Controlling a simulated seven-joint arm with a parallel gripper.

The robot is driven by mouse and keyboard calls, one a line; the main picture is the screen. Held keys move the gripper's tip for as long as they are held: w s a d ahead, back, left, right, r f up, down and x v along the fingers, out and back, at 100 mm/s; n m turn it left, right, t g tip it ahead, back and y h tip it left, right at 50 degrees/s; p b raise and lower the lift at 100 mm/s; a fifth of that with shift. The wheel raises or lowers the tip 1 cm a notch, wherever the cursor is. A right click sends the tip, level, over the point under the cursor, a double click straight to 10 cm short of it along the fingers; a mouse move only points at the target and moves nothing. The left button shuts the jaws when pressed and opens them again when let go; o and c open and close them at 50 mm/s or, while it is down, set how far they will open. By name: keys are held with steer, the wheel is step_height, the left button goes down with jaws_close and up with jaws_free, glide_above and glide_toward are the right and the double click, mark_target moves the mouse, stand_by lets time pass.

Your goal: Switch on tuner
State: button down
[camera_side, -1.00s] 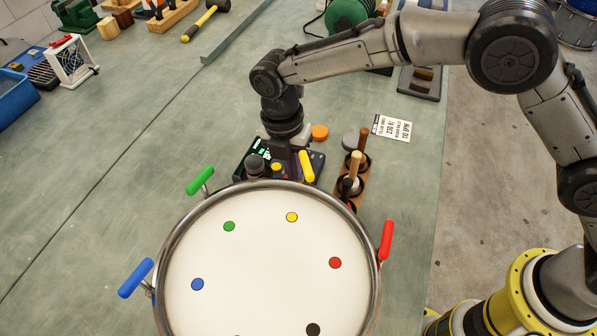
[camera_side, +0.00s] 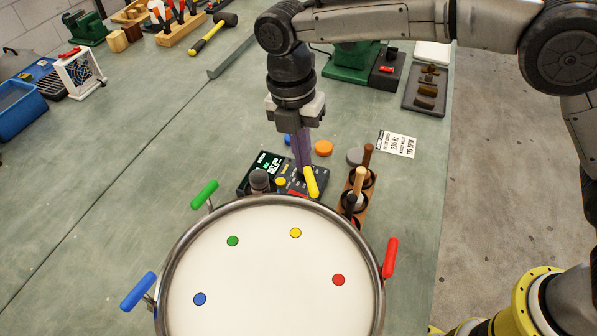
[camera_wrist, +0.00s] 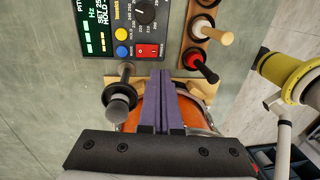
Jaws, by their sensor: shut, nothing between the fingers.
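The tuner (camera_side: 262,168) is a dark box with a lit green display, just behind the drum in the side view. In the wrist view the tuner (camera_wrist: 164,30) shows green display segments, a black knob, a blue and a yellow button, and a red rocker power switch (camera_wrist: 147,51). I cannot tell which way the switch is set. My gripper (camera_side: 304,170) is shut and empty, its purple fingers pointing down over the tuner. In the wrist view the gripper's fingertips (camera_wrist: 163,73) appear just below the switch. The yellow drum handle partly hides the tuner in the side view.
The drum (camera_side: 270,275) with coloured dots and handles fills the front. A grey microphone-like post (camera_side: 259,181) stands between drum and tuner. A wooden rack (camera_side: 366,190) of sticks is to the right, with a printed card (camera_side: 396,144) behind it. Open bench lies left.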

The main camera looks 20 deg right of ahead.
steer(key=shift+s+d+r, duration=0.1)
steer(key=shift+r, duration=1.05)
steer(key=shift+s+d+r, duration=0.1)
steer(key=shift+r, duration=1)
